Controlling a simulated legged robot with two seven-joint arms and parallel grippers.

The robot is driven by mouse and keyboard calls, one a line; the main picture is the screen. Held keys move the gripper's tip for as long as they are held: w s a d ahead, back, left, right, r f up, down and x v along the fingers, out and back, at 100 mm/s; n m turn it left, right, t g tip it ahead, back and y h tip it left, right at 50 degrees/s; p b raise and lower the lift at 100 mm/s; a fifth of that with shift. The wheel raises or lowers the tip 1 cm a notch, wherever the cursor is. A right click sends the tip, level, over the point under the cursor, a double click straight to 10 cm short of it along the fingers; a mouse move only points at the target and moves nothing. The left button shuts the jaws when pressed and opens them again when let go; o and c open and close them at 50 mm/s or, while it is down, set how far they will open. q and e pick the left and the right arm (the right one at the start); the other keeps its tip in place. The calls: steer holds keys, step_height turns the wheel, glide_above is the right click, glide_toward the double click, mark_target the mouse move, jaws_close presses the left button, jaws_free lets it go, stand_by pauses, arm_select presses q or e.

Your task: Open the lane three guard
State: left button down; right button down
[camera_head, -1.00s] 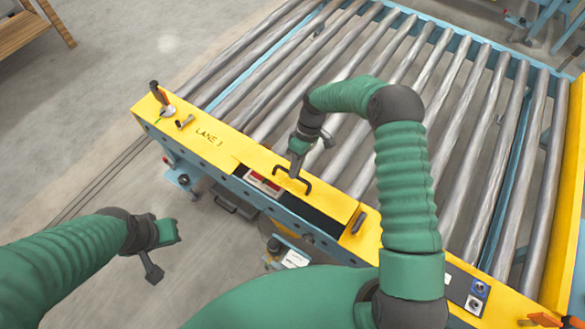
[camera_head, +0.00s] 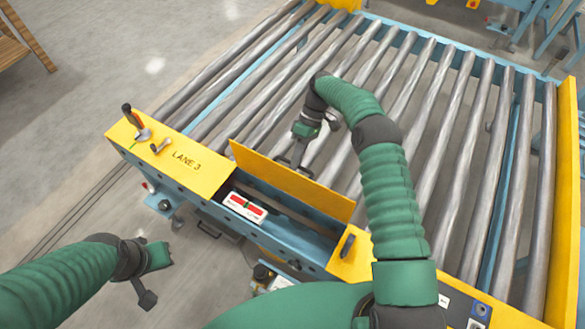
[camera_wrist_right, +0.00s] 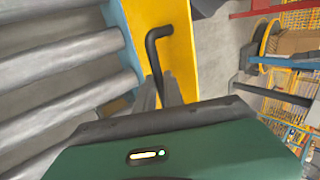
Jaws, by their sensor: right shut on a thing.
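The lane three guard (camera_head: 290,181) is a yellow panel on the front rail, marked LANE 3 beside it. It stands raised and tilted, with an opening in front of it. My right gripper (camera_head: 292,163) is behind the panel, shut on its dark handle. The handle (camera_wrist_right: 155,50) also shows in the right wrist view on the yellow guard (camera_wrist_right: 172,25), with the gripper fingers (camera_wrist_right: 168,92) at its lower end. In the opening lies a white and red unit (camera_head: 246,207). My left gripper (camera_head: 155,280) hangs over the floor at the left, away from the rail; its jaws are unclear.
Grey rollers (camera_head: 400,90) fill the conveyor behind the rail. Another dark latch (camera_head: 347,245) sits right of the opening.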

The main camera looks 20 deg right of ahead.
arm_select(q)
steer(key=shift+s+a+f, duration=0.2)
steer(key=shift+a+f, duration=0.15)
steer(key=shift+f, duration=0.15)
arm_select(e)
steer(key=shift+w+d+f, duration=0.1)
steer(key=shift+d+f, duration=0.15)
steer(key=shift+d, duration=0.25)
steer(key=c, duration=1.7)
jaws_free()
steer(key=shift+w, duration=0.1)
steer(key=shift+o, duration=1.2)
steer(key=shift+w+d+f, duration=0.1)
steer(key=shift+w+f, duration=0.05)
arm_select(q)
steer(key=shift+w+d, duration=0.25)
steer(key=shift+d, duration=0.2)
steer(key=shift+a, duration=0.15)
arm_select(e)
steer(key=shift+a, duration=0.2)
